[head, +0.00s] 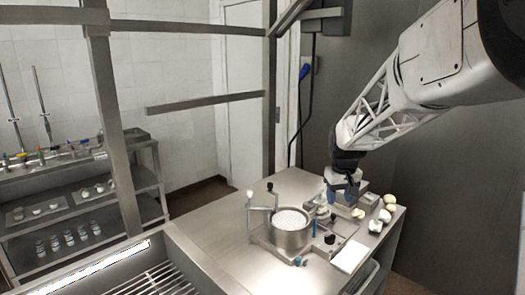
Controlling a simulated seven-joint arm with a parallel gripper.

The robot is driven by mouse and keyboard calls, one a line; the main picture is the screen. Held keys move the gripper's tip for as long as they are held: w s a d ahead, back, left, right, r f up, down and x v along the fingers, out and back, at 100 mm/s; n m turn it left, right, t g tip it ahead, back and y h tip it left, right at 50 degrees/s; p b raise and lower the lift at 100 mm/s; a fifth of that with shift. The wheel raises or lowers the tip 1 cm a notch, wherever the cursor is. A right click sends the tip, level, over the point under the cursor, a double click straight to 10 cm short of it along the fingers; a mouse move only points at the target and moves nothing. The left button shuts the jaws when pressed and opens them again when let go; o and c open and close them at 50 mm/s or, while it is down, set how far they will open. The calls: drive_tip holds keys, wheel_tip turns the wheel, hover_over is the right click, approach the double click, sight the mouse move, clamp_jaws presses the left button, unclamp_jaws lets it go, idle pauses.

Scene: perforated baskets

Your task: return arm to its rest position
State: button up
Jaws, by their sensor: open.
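My arm reaches in from the upper right of the head view, and my gripper (345,194) points down over the back right part of the metal table. The gripper is small and dark here. It is low over a cluster of small fixtures, and I cannot tell whether it touches any of them. I make out nothing held between its fingers. A round metal basket or pot (290,237) with a pale dotted inside stands on the table to the left of and nearer than the gripper.
The metal table (215,228) has bare room at its left. Pale round pieces (384,215) line the right edge, and a white flat sheet (350,257) lies at the front right. Metal posts (114,120) and a shelf rack (75,195) stand left. A slatted metal tray (150,280) is in front.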

drive_tip(key=s+a+r+m, duration=0.1)
drive_tip(key=s+a+r, duration=0.1)
drive_tip(key=s, duration=0.8)
drive_tip(key=s+a+r, duration=0.1)
drive_tip(key=s+r, duration=0.2)
drive_tip(key=s, duration=0.8)
drive_tip(key=s+a+f, duration=0.1)
drive_tip(key=s+f, duration=0.1)
drive_tip(key=s, duration=0.7)
drive_tip(key=s+a+f+m+t, duration=0.1)
drive_tip(key=s, duration=0.8)
drive_tip(key=shift+s+f+t, duration=0.3)
drive_tip(key=shift+f, duration=0.05)
drive_tip(key=shift+w, duration=0.1)
